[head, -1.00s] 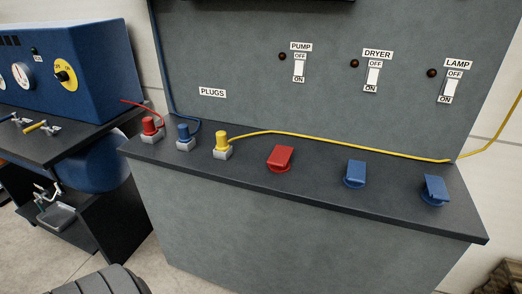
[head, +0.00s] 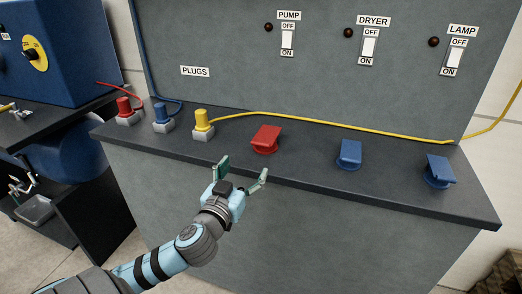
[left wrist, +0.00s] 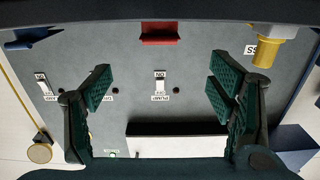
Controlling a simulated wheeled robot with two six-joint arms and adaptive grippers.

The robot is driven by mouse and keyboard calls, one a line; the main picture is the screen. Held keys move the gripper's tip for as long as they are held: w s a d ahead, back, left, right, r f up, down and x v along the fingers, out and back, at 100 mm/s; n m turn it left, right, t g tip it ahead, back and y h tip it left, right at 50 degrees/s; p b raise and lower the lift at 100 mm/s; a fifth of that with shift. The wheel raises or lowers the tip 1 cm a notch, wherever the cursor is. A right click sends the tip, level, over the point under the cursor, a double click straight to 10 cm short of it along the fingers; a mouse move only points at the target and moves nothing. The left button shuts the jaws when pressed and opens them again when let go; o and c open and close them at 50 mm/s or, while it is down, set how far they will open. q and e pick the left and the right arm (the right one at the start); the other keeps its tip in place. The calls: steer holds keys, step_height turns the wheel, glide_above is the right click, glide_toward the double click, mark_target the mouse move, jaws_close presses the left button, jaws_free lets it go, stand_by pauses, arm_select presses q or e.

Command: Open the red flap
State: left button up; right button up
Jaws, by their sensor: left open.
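The red flap (head: 266,137) sits on a round red base on the dark counter top (head: 310,165); its lid looks down over the base. In the left wrist view, which is upside down, the red flap (left wrist: 159,34) shows at the top centre, partly cut by a dark band. My left gripper (head: 243,172) is open and empty, in front of the counter's front edge, just below and left of the red flap in the head view. Its fingers (left wrist: 160,88) stand wide apart in the left wrist view, with the flap beyond them. My right gripper is not in view.
Red (head: 124,109), blue (head: 161,115) and yellow (head: 202,121) plugs stand left of the flap. Two blue flaps (head: 349,153) (head: 438,170) sit to the right. A yellow cable (head: 340,127) runs behind. Labelled switches (head: 368,47) are on the upright panel.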

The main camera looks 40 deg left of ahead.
mark_target(260, 146)
arm_select(q)
steer(key=b+x, duration=0.1)
steer(key=x, duration=1.2)
